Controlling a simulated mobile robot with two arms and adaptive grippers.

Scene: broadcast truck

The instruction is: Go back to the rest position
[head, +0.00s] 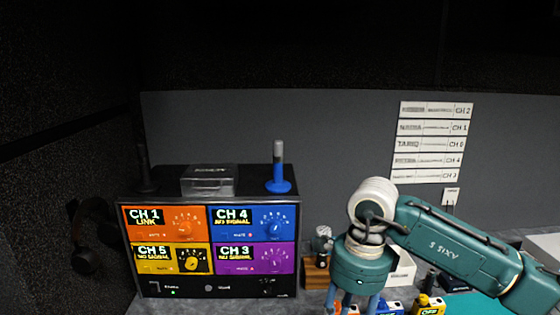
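My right arm comes in from the right, and its gripper (352,302) points down over the counter at the lower middle. The finger tips are cut off by the bottom edge, so I cannot tell whether it is open or shut. Small orange, blue and yellow items stand near it; the blue item (390,306) and the yellow item (430,304) are at its right, partly cut off. My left gripper is not in view.
A black rack (215,290) with four coloured channel panels stands at the left. On top are a clear box (209,181) and a blue-based antenna (278,172). A channel list (431,142) hangs on the back wall. Headphones (92,235) hang at the rack's left.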

